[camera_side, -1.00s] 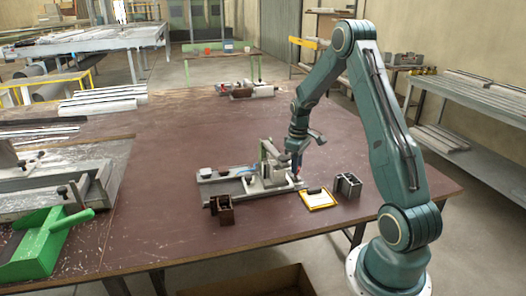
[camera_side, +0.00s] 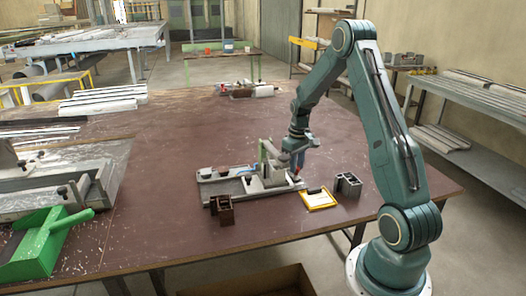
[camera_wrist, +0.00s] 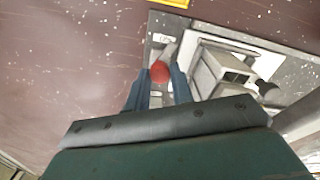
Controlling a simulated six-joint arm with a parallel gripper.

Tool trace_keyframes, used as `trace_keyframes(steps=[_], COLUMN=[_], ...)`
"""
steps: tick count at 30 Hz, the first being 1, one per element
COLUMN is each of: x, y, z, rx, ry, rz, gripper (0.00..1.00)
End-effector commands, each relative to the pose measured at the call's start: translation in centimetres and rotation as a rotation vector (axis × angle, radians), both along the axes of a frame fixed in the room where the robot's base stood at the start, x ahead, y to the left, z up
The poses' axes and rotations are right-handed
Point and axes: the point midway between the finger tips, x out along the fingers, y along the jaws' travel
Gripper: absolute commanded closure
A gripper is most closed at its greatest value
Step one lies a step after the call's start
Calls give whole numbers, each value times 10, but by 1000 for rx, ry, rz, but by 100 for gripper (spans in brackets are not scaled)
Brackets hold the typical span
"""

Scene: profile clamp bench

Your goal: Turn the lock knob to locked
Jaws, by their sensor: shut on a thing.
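The lock knob (camera_wrist: 160,71) has a round red end and sits between my gripper's two blue-grey fingers in the wrist view. My gripper (camera_wrist: 160,86) is shut on it. In the side view my gripper (camera_side: 298,172) points down at the right end of the grey clamp fixture (camera_side: 222,188); the knob is too small there to read its angle. The fixture's plate also shows in the wrist view (camera_wrist: 232,38), with a small white label (camera_wrist: 163,39) beside the knob. The label's print is too small to read.
A yellow-edged clipboard (camera_side: 318,199) and a dark profile block (camera_side: 348,185) lie right of the fixture. A brown profile piece (camera_side: 222,210) stands in front of it. A green tool (camera_side: 45,240) is at the far left.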

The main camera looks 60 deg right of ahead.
Motion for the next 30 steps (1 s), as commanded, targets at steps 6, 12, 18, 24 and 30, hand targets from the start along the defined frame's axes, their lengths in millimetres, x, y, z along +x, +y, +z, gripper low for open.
trace_keyframes(steps=[6,12,18,24,30], x=[0,0,1,1,1], y=[0,0,0,0,0], z=[0,0,1,1,1], rx=[-1,-1,-1,-1,-2], ry=[-2,-2,-2,-2,-2], rz=[-203,-393,-583,-773,-955], gripper=[100,100,100,100,100])
